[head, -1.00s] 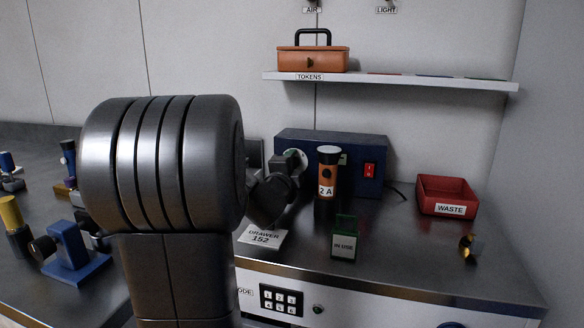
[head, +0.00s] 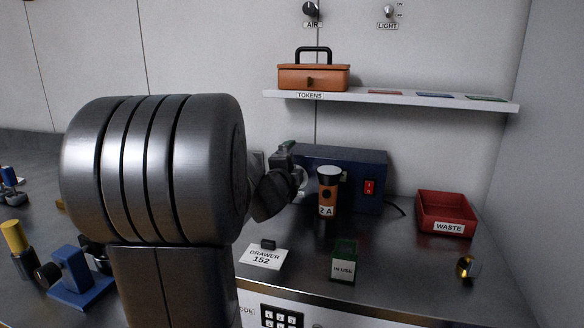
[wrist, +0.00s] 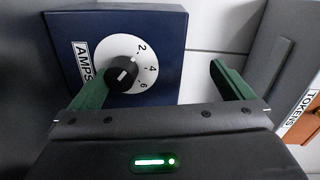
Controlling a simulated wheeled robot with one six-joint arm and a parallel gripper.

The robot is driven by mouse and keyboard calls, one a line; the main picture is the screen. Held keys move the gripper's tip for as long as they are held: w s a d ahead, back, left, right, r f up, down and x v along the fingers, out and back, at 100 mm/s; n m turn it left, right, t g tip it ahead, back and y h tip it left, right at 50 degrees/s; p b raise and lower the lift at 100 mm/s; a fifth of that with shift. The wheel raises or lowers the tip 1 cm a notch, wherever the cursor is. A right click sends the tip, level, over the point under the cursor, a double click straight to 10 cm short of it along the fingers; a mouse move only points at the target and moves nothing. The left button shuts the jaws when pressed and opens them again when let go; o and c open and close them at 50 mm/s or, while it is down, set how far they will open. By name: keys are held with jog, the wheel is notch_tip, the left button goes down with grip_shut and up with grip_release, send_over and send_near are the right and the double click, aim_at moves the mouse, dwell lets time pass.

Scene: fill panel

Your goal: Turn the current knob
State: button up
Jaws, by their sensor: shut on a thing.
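The current knob (wrist: 123,75) is a black round knob with a white pointer line. It sits on a white dial marked 2, 4 and 6, beside an AMPS label on the blue panel box (wrist: 66,28). In the wrist view the two green fingers of my gripper (wrist: 160,72) stand apart with a wide gap. The left finger is close beside the knob, and the right finger is well to its right. I see nothing clearly held between them. In the head view my gripper (head: 287,158) is at the box's left end, hiding most of the dial (head: 299,181).
An orange and black cylinder labelled 2 A (head: 327,190) stands before the blue box, near its red switch (head: 369,187). A green IN USE holder (head: 344,262) and red WASTE tray (head: 447,208) stand on the bench. A shelf (head: 370,96) with the TOKENS box (head: 314,77) is above.

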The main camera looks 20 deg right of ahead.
jog(key=shift+t+h, duration=0.4)
jog(key=shift+h, duration=0.1)
jog(key=r, duration=0.6)
jog(key=shift+w+d, duration=0.15)
jog(key=shift+d, duration=0.15)
jog(key=shift+g+y, duration=0.4)
jog(key=shift+y, duration=0.1)
jog(key=f, duration=0.4)
jog(key=shift+s+a+f, duration=0.2)
jog(key=shift+s+a, duration=0.1)
jog(key=shift+s, duration=0.1)
jog(key=shift+v, duration=2.15)
jog(key=c, duration=0.7)
jog(key=f+p+v, duration=0.2)
jog(key=v, duration=1)
jog(key=shift+a, duration=0.15)
jog(key=shift+s+a+f, duration=0.1)
jog(key=shift+f, duration=0.05)
